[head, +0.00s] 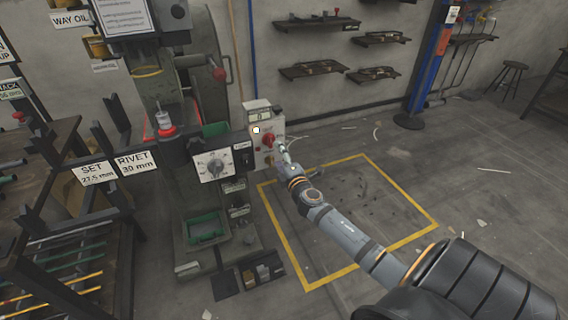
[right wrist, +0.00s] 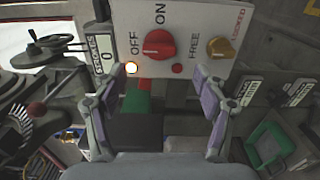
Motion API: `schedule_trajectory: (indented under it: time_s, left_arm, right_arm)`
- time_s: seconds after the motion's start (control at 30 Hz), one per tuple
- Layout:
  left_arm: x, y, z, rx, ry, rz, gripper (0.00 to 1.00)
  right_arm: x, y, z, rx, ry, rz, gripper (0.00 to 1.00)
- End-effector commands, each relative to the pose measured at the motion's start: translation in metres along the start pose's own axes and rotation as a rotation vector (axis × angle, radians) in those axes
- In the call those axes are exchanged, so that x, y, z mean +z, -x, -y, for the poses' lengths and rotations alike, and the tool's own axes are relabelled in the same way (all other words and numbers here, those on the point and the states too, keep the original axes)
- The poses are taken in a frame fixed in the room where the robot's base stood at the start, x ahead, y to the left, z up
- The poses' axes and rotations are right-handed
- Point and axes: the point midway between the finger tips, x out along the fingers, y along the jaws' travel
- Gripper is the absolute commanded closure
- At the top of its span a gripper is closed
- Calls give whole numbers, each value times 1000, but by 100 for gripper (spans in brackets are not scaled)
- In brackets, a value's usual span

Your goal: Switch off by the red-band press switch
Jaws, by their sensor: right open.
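The press (head: 180,90) stands left of centre in the head view, with a red ring low on its ram (head: 165,130). Its white switch box (head: 262,143) carries a red rotary switch (head: 268,140). In the right wrist view the red switch (right wrist: 160,43) sits between the words OFF and ON; which word it points at is hard to tell. My left gripper is out of view.
A brass knob (right wrist: 220,47) marked FREE and LOCKED is beside the red switch. A counter (right wrist: 103,54) reads 0. A rack (head: 70,220) stands at left. The yellow-marked floor (head: 350,210) is clear.

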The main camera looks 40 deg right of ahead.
Motion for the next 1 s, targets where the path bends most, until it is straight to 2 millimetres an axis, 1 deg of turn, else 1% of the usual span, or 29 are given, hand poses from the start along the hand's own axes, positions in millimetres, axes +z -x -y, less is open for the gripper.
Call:
schedule_trajectory:
  time_s: [0.03,0.1,0.2,0.3,0.4,0.87,0.93,0.97,1.0]
  left_arm:
    - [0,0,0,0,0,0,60]
    - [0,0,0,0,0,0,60]
    - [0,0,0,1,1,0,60]
    - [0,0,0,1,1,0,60]
    - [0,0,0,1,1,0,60]
    - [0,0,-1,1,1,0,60]
    - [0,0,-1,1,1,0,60]
    - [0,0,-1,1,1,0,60]
    - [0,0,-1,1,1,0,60]
  right_arm:
    - [0,13,1,-3,5,-3,28]
    - [0,27,1,-2,5,-2,28]
    - [0,43,1,-2,2,-1,28]
    - [0,51,0,-1,1,-2,28]
    - [0,54,0,0,0,0,28]
    - [0,54,0,0,-1,0,28]
    - [2,55,7,-16,-17,12,28]
    - [5,56,15,-32,-35,24,28]
    - [10,59,30,-67,-73,48,28]
